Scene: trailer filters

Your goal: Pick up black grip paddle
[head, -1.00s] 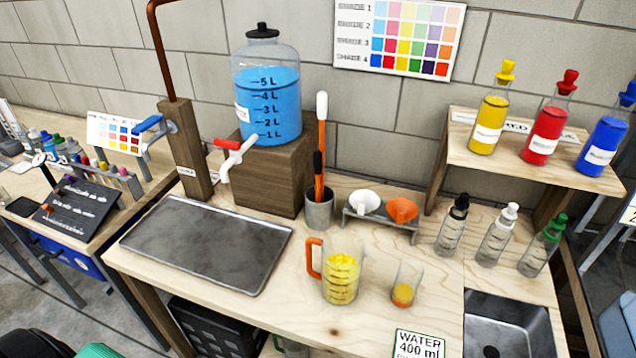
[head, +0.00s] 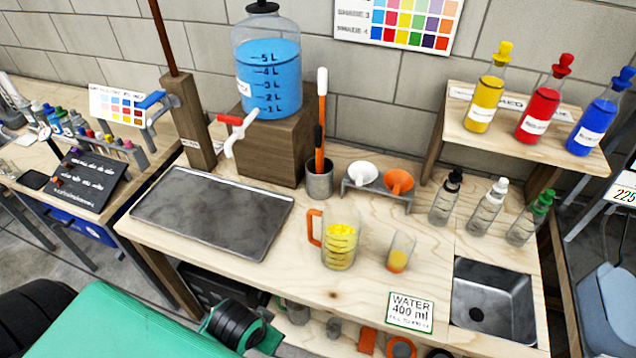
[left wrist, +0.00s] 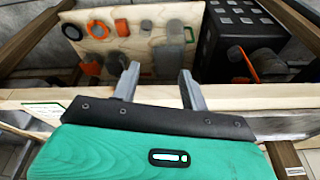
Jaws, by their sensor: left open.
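My right gripper is in neither view.
A dark tray (head: 212,215), a yellow-filled jug (head: 340,243), a small beaker (head: 400,252) and a funnel rack (head: 376,197) surround the cup. A blue water tank (head: 268,75) stands behind it on a wooden block. A black crate (left wrist: 240,30) sits on the lower shelf.

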